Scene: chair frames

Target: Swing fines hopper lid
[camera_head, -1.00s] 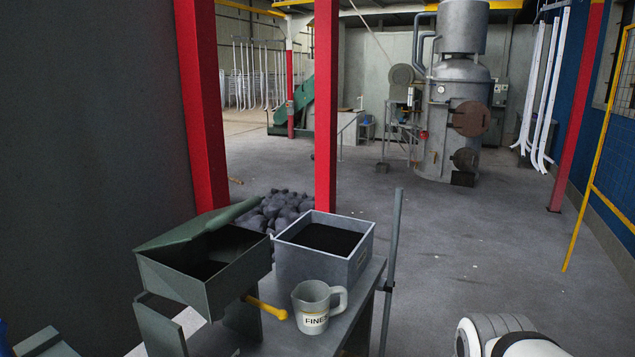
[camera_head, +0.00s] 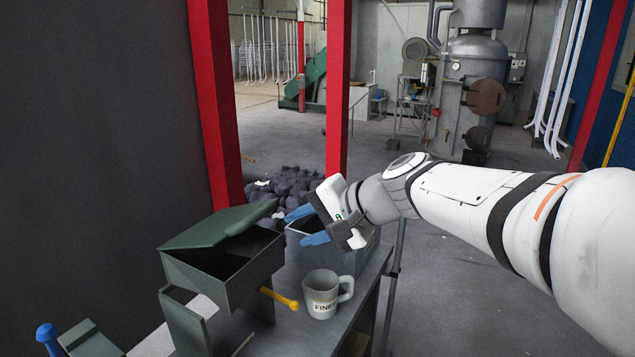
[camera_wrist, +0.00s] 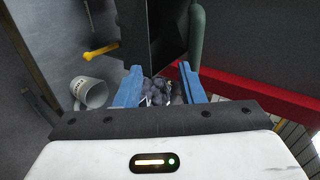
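The dark green fines hopper (camera_head: 232,282) stands at the left of the bench in the head view. Its green lid (camera_head: 205,228) is partly raised, tilted above the dark opening, with a rounded bar along its right edge. My gripper (camera_head: 302,226) has blue fingers and is open and empty, to the right of the lid and apart from it, above the grey bin. In the wrist view, my gripper (camera_wrist: 160,82) shows its two fingers spread, with the hopper's dark opening (camera_wrist: 163,35) beyond them and the lid's green bar (camera_wrist: 196,38) to the right.
A grey bin (camera_head: 345,262) is partly hidden behind my gripper. A mug marked FINES (camera_head: 322,296) and a yellow handle (camera_head: 282,298) are in front on the bench (camera_head: 300,335). Dark lumps (camera_head: 285,185) lie behind. Red posts (camera_head: 338,90) stand close by.

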